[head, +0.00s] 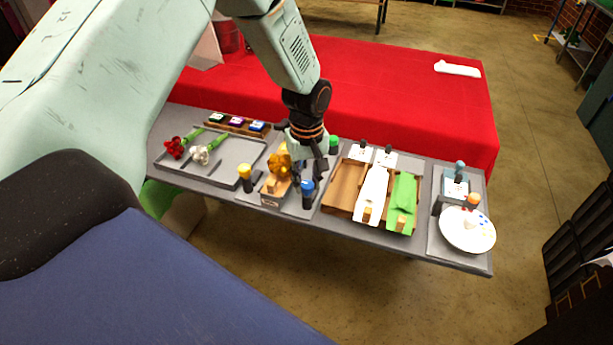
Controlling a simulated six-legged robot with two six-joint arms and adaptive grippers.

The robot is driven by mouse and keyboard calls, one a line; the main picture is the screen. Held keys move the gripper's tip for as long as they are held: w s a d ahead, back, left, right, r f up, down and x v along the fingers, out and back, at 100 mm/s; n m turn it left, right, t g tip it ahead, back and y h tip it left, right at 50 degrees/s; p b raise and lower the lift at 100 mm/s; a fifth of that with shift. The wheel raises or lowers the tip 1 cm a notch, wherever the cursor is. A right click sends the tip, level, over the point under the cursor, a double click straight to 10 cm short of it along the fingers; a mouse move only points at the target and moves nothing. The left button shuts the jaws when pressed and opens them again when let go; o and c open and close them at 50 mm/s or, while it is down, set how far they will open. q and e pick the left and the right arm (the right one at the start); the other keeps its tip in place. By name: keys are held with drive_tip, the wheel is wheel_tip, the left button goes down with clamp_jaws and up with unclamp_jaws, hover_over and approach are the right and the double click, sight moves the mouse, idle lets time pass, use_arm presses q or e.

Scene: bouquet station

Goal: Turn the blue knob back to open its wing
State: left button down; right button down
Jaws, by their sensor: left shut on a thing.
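The blue knob (307,187) sits on a dark post at the front of the grey bench, right of a small wooden block holding a golden flower (280,164). My left gripper (308,176) reaches down from above with its dark fingers around the top of the blue knob, and is shut on it. The fingers partly hide the knob and whatever lies behind it. I cannot make out the wing clearly. A yellow knob (244,171) stands to the left and a green knob (333,141) behind to the right. My right gripper is not in view.
A grey tray (225,177) with red and white flowers lies at the left. A wooden tray (345,187) with white and green pieces is close on the right. A white plate (467,240) is at the right end. A red-covered table (400,110) stands behind.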

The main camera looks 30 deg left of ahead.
use_arm(q)
drive_tip(key=m+p, duration=0.1)
drive_tip(key=m, duration=0.2)
drive_tip(key=shift+s+m+p, duration=0.1)
drive_tip(key=shift+m+p, duration=0.2)
drive_tip(key=m+p, duration=0.1)
drive_tip(key=m, duration=0.3)
drive_tip(key=shift+d+m, duration=0.1)
drive_tip(key=shift+m, duration=0.2)
drive_tip(key=m, duration=0.4)
drive_tip(key=shift+m, duration=2.5)
drive_tip(key=c, duration=1.4)
unclamp_jaws()
drive_tip(key=o, duration=0.4)
drive_tip(key=shift+s, duration=0.1)
